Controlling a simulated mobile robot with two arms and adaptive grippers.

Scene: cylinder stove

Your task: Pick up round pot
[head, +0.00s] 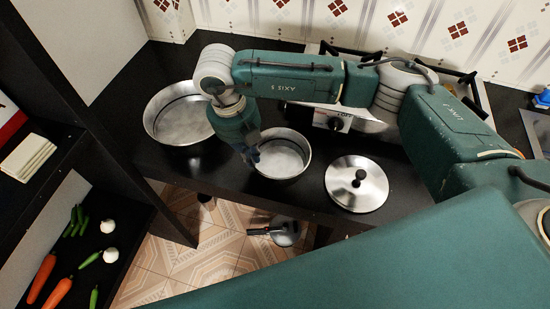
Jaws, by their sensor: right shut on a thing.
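A smaller round metal pot (290,158) is at the front edge of the dark counter. My right gripper (252,156) points down at its left rim and is shut on that rim. The fingertips are small and partly hidden against the pot. I cannot tell whether the pot is resting on the counter or slightly off it. A larger round metal pot (160,133) stands to the left on the counter, apart from my gripper. My left gripper is not in view.
A round metal lid with a black knob (358,196) lies right of the smaller pot. A stove (335,123) is behind my right arm. A shelf at the left holds carrots (42,279), green peppers and white bulbs. A metal item (284,235) is on the tiled floor.

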